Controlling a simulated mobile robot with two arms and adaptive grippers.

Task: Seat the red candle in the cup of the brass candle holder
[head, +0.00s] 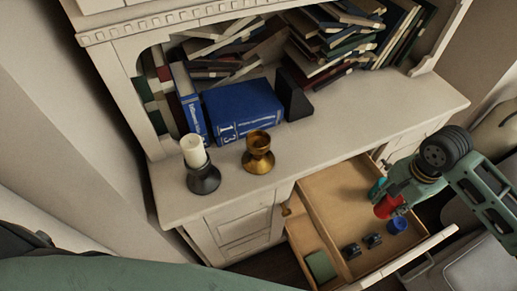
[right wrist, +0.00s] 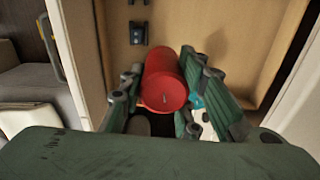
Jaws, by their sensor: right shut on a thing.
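The red candle (head: 388,206) is in my right gripper (head: 384,194), at the right part of the open drawer. In the right wrist view the candle (right wrist: 165,82) lies between the two green fingers of the gripper (right wrist: 160,76), its round end with a small wick facing the camera. I cannot tell whether it touches the drawer floor. The brass candle holder (head: 258,155) stands upright on the cabinet top, its cup open and empty, left of and well apart from the candle. My left gripper does not show.
A white candle (head: 193,151) stands in a dark holder (head: 204,180) left of the brass one. Blue books (head: 243,110) stand behind. The open drawer (head: 333,200) holds a blue piece (head: 397,224), two small dark pieces and a green block (head: 321,266). The counter's right part is clear.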

